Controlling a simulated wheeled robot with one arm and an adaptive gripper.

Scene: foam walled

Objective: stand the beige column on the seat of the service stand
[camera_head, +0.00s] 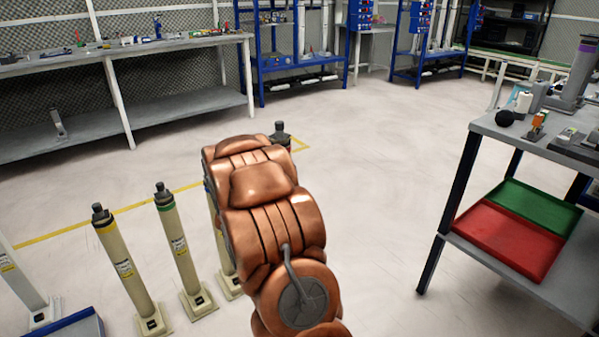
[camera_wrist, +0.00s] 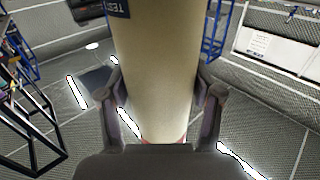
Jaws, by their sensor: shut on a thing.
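In the wrist view, a beige column (camera_wrist: 152,65) fills the middle, between the two fingers of my gripper (camera_wrist: 160,105). The gripper is shut on it. A dark blue label shows near the top of that picture and a reddish band shows close to the palm. In the head view my copper arm hides the gripper and most of what it holds. A dark cap (camera_head: 280,133) shows just beyond the arm; I cannot tell for sure whether it belongs to the held column. I cannot clearly pick out the service stand or its seat.
Beige columns (camera_head: 125,265) (camera_head: 180,250) stand on the floor at left, one more partly behind my arm. A workbench (camera_head: 480,128) at right carries a grey upright (camera_head: 580,70) and small items, with red (camera_head: 508,240) and green trays below. The middle floor is clear.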

